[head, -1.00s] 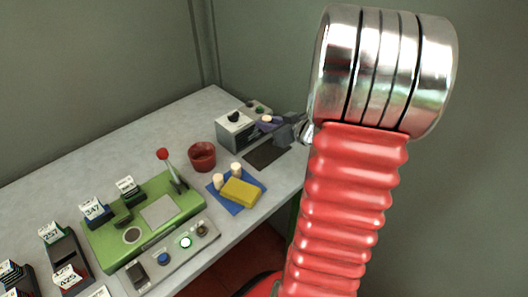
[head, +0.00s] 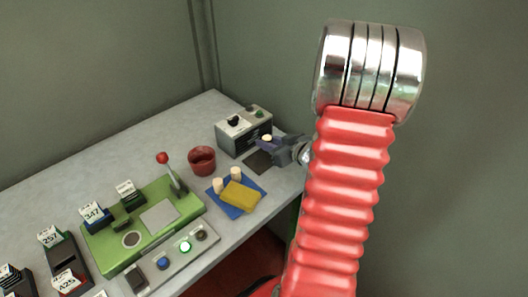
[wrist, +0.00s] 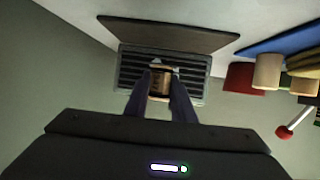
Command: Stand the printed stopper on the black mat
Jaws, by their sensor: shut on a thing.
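A cork stopper (wrist: 161,80) is gripped between the two fingers of my gripper (wrist: 160,92) in the wrist view. In the head view the stopper's pale top (head: 267,138) shows above the fingers of my gripper (head: 270,143). A dark patch shows on it in the wrist view, too small to read as a print. The black mat (head: 258,162) lies flat at the table's right edge, just below the gripper in the head view. It also shows in the wrist view (wrist: 165,33). The stopper appears held above the mat, apart from it.
A grey control box (head: 240,133) stands close behind the mat; its vented side (wrist: 130,70) shows in the wrist view. A red cup (head: 202,159) stands left. A green press (head: 100,250) stands further left.

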